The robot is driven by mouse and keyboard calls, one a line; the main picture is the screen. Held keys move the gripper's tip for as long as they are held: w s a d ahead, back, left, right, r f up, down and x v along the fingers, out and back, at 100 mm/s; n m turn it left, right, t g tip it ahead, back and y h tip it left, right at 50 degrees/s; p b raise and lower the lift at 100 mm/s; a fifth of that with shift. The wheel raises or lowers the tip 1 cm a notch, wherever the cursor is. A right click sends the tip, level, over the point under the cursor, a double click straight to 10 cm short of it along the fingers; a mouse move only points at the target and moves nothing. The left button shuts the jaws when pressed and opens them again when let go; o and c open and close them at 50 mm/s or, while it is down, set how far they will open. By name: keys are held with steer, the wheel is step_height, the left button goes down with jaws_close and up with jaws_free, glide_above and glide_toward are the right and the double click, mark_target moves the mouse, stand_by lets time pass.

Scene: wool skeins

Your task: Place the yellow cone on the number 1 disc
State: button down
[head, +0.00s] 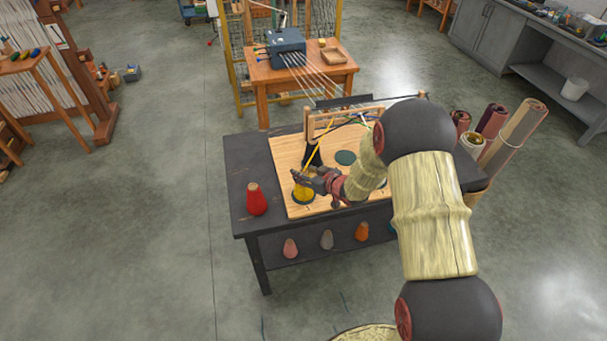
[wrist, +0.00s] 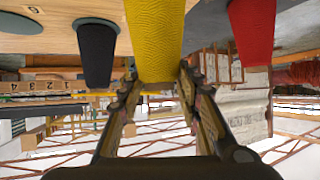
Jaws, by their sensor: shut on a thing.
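The yellow cone (head: 304,191) is at the near left of the wooden board (head: 284,153), over or on a dark teal disc (head: 296,201). I cannot tell whether its base touches the disc, and I cannot read the disc's number. My gripper (head: 309,181) is shut on the upper part of the cone. In the wrist view, which looks inverted, the yellow cone (wrist: 155,35) sits between the two fingers of my gripper (wrist: 158,78). It looks upright in the head view.
A red cone (head: 256,200) stands on the dark table (head: 243,164) left of the board. A black cone (head: 312,154) stands behind the yellow one. An empty green disc (head: 345,158) lies further right. Several cones sit on the lower shelf (head: 308,249). My arm hides the board's right side.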

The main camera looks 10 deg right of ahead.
steer(key=shift+r, duration=0.1)
steer(key=c, duration=1.2)
jaws_free()
steer(key=shift+c, duration=0.2)
